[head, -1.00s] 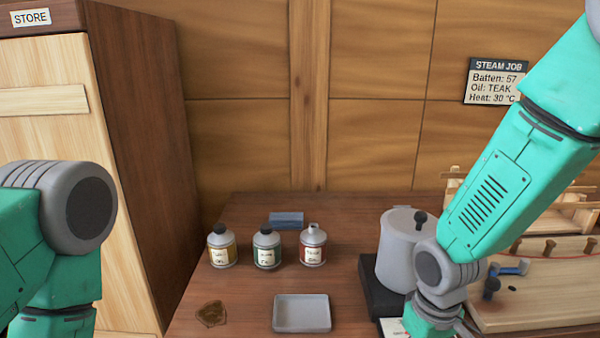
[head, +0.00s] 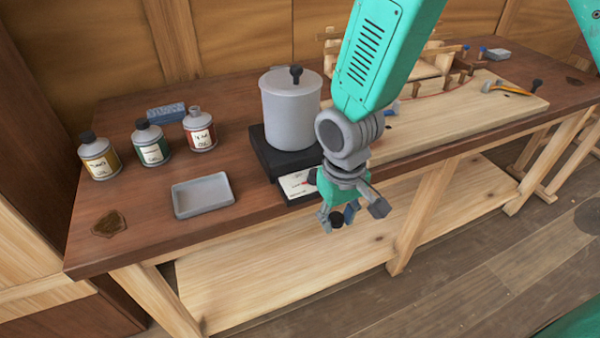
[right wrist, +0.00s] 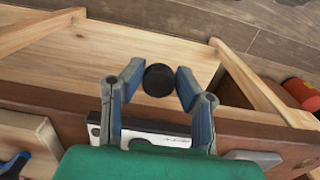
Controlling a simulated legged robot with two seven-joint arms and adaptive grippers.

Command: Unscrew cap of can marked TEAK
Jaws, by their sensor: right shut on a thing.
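Three small cans stand in a row on the bench's left side in the head view. The left one (head: 99,157) has a yellow label, the middle one (head: 151,143) a green label; both wear black caps. The right can (head: 200,130) has a red label, too small to read surely, and a bare grey neck with no black cap. My right gripper (head: 337,214) is shut on a round black cap (right wrist: 159,80), held between the fingertips in the right wrist view, in front of the bench edge and away from the cans. My left gripper is out of view.
A shallow grey tray (head: 203,195) lies in front of the cans, a blue block (head: 166,111) behind them. A lidded grey pot (head: 291,112) stands on a black heater (head: 272,160) to their right. A brown patch (head: 108,224) marks the front left corner. A low shelf (head: 290,275) runs below.

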